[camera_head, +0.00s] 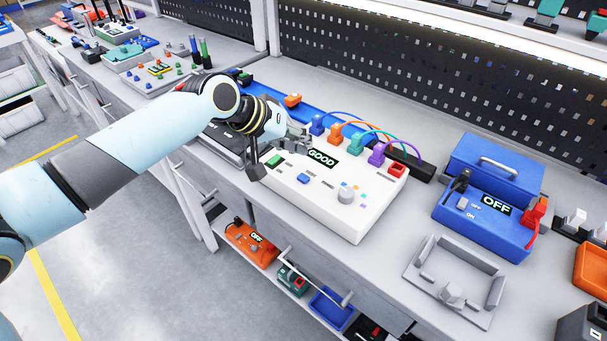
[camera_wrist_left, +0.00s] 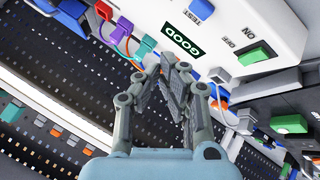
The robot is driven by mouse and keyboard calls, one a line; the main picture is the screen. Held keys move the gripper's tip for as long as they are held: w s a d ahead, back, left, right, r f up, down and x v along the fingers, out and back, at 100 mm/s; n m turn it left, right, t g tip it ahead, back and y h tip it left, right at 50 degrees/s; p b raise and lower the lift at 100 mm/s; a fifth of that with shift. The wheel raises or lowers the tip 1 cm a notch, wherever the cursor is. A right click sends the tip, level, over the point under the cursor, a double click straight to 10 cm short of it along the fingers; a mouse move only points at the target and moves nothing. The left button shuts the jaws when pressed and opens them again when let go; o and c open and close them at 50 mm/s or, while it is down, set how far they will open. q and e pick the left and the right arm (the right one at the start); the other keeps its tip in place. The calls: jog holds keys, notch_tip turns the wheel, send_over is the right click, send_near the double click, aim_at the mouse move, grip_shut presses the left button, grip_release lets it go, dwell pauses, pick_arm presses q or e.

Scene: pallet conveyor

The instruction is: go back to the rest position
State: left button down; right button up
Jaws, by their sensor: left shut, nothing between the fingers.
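My left gripper (camera_head: 296,134) is over the back left part of a white test box (camera_head: 330,200) on the bench. Its fingers (camera_wrist_left: 172,72) are shut and empty in the left wrist view. The box's display (camera_head: 321,157) reads GOOD, and the same display also shows in the left wrist view (camera_wrist_left: 186,40). A green switch (camera_wrist_left: 255,55) marked ON and OFF sits on the box in the wrist view. I cannot tell whether the fingers touch the box. My right gripper is in neither view.
Coloured plugs with wires (camera_head: 356,143) line the box's back edge. A blue box (camera_head: 487,220) reading OFF and a grey tray (camera_head: 455,277) stand to the right. A perforated panel (camera_head: 430,80) rises behind the bench. Open floor (camera_head: 120,250) lies at the left front.

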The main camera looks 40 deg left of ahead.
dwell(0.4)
pick_arm(q)
jog(key=s+d+m+g+y, duration=0.1)
jog(key=s+d+m, duration=0.15)
jog(key=s, duration=0.45)
jog(key=s+d+m+g, duration=0.2)
jog(key=s+d, duration=0.1)
jog(key=s, duration=0.4)
jog(key=s+a+r+g+y, duration=0.1)
jog(key=s+r+y, duration=0.15)
jog(key=s, duration=0.35)
jog(key=s+r+g+y, duration=0.1)
jog(key=s+r, duration=0.2)
jog(key=s, duration=0.4)
jog(key=s+a+f+g+b, duration=0.2)
jog(key=f+b, duration=1.1)
jog(key=f, duration=2.7)
jog(key=s+a+f+b, duration=0.1)
jog(key=s+f+b, duration=0.3)
jog(key=s+f, duration=0.5)
jog(key=s+a+f+b, duration=0.1)
jog(key=s+f+b, duration=0.4)
jog(key=s+f, duration=0.4)
notch_tip(320, 180, down, 7)
jog(key=shift+f, duration=0.1)
